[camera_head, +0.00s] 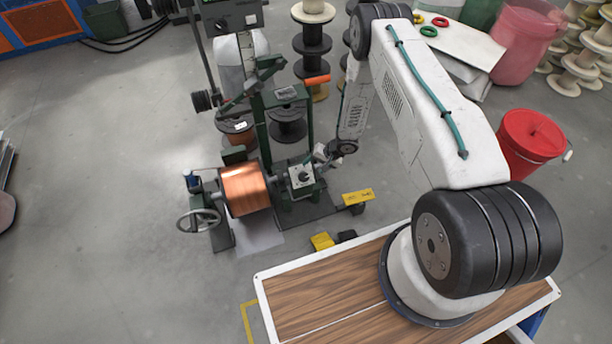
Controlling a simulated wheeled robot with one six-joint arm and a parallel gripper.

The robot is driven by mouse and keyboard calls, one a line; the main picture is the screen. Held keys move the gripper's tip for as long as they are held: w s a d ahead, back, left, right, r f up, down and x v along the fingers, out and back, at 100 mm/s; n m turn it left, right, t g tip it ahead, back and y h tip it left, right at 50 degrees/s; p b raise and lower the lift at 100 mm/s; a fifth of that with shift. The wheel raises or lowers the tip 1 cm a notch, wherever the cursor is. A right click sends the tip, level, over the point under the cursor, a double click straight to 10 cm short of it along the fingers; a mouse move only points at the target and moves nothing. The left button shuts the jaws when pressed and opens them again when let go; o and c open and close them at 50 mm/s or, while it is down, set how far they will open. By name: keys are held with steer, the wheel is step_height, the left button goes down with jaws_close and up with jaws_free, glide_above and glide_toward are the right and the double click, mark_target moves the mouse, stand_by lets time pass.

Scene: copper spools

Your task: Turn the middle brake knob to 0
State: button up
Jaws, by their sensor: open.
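The green winding machine (308,125) stands left of my arm and carries a large copper spool (245,189) low at its front. Right of this spool is a small box with a pale top plate and a dark round knob (304,177). I cannot tell whether it is the middle brake knob, and its setting is too small to read. My gripper (321,157) is just above and right of this plate. It is open and looks empty, apart from the knob as far as I can see. The fingertips are small and partly hidden by my wrist.
A handwheel (199,220) sticks out left of the copper spool. A yellow block (357,196) and a yellow pedal (322,241) are low in front. Stacked black spools (313,50) stand behind, and a red bucket (531,140) stands right.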

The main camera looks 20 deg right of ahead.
mark_target(305, 176)
steer(key=x, duration=0.4)
steer(key=s+x, duration=0.1)
steer(key=x, duration=0.2)
steer(key=shift+w+a+f, duration=0.3)
steer(key=shift+a+f, duration=0.05)
steer(key=shift+f, duration=0.3)
steer(key=c, duration=1)
